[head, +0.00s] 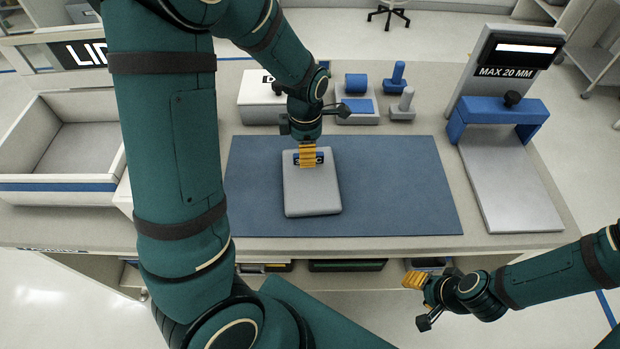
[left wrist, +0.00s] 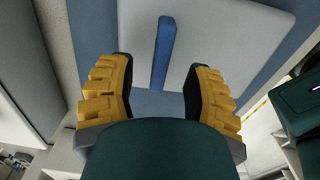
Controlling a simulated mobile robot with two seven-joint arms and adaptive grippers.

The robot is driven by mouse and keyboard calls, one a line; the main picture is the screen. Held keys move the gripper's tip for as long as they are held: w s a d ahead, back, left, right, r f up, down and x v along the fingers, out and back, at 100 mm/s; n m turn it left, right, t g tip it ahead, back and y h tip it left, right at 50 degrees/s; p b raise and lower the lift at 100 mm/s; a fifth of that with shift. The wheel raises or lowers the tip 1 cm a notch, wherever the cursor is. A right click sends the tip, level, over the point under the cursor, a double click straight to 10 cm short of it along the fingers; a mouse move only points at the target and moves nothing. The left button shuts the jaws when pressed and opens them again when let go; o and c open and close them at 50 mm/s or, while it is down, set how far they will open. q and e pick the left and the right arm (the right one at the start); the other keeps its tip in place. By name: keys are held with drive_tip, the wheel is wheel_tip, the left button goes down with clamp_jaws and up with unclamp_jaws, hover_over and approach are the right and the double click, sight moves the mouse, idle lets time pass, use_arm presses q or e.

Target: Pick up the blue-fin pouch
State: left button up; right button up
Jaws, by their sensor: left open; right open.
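The blue-fin pouch (head: 312,198) is a flat, light grey pouch lying on the blue mat (head: 400,190). In the left wrist view the pouch (left wrist: 225,40) fills the upper part, and its narrow blue fin (left wrist: 164,50) stands between my finger pads. My left gripper (head: 309,156) is over the far part of the pouch and hides much of the fin in the head view. In the left wrist view it (left wrist: 158,85) is open, with a gap on each side of the fin. I cannot tell whether the fingers touch the pouch. My right gripper (head: 413,281) is open and empty, off the table's front edge.
An open grey bin (head: 60,187) with a blue stripe stands at the left. A white box (head: 258,100), a blue roll and handled stamps stand behind the mat. A gauge (head: 505,125) marked "MAX 20 MM" with a blue bridge stands at the right. The mat's right side is clear.

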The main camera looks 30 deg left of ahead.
use_arm(q)
wheel_tip(320, 180, down, 3)
drive_tip(key=shift+r, duration=0.1)
drive_tip(key=shift+o, duration=0.2)
clamp_jaws()
